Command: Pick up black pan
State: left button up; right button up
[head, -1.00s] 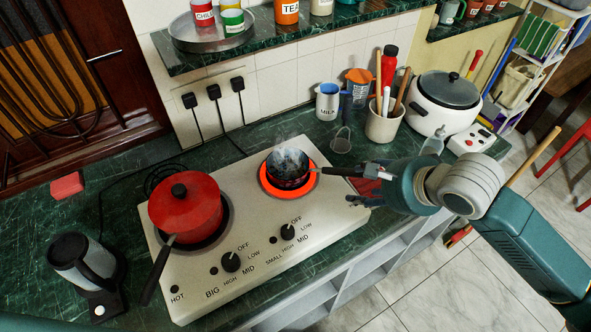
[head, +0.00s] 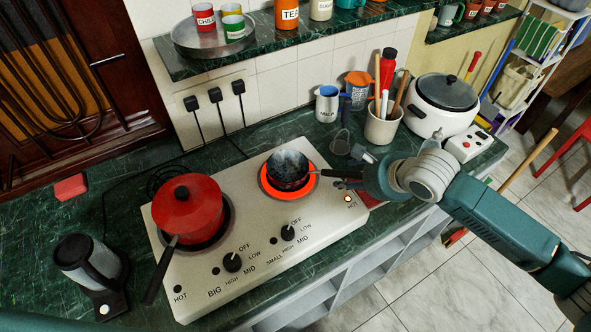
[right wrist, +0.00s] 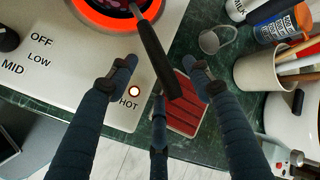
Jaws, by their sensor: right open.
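The small black pan (head: 288,167) sits on the glowing small burner, its handle (head: 328,173) pointing right. My right gripper (head: 346,180) is at the outer end of the handle, partly hidden by its own wrist in the head view. In the right wrist view the pan handle (right wrist: 152,52) reaches in between the spread fingers of my right gripper (right wrist: 161,82). Gaps show between the handle and both fingertips. The pan's bowl is mostly cut off at the top there. My left gripper is not in view.
A red lidded pot (head: 187,208) stands on the big burner, its handle toward the front left. A red ribbed block (right wrist: 184,104) lies by the hob's right edge. A milk jug (head: 328,104), utensil pot (head: 381,127) and white cooker (head: 441,107) stand behind on the counter.

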jog(key=shift+x, duration=1)
jog(key=shift+r, duration=0.15)
grip_shut()
